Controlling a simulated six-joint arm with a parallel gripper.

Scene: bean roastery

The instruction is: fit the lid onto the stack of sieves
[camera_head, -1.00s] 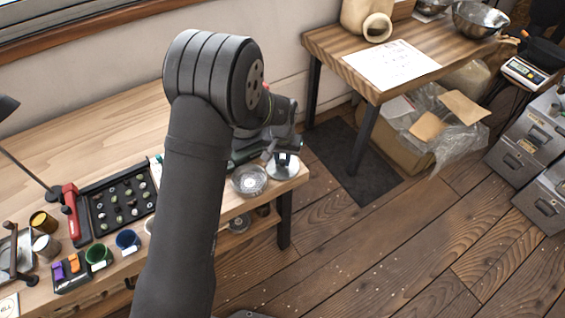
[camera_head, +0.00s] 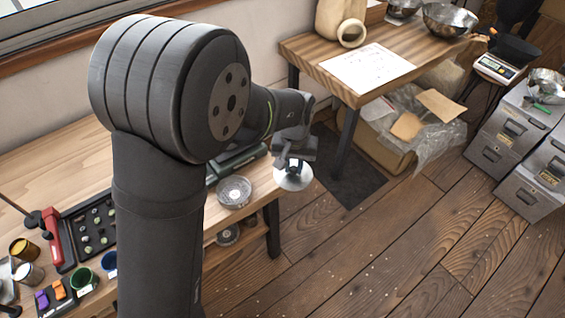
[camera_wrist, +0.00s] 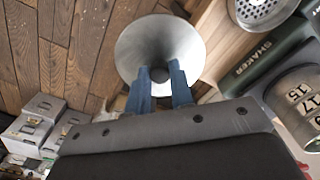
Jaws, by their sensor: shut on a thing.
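The lid is a shiny, shallow metal disc (camera_head: 294,178) with a dark knob. My gripper (camera_head: 293,161) is shut on that knob and holds the lid in the air, beyond the right end of the workbench. In the wrist view, the blue fingertips (camera_wrist: 160,78) grip the knob at the middle of the lid (camera_wrist: 160,35). The stack of sieves (camera_wrist: 297,100), metal with labels 15 and 17, stands at the right of the wrist view, partly cut off. The lid is apart from it. I cannot make out the stack in the head view; my arm hides part of the bench.
A dark green shaker (camera_wrist: 268,58) lies beside the stack. A round perforated metal piece (camera_head: 234,191) sits near the bench's right end; it also shows in the wrist view (camera_wrist: 262,10). A second table (camera_head: 315,55) stands behind right. Open floor (camera_head: 370,250) lies right of the bench.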

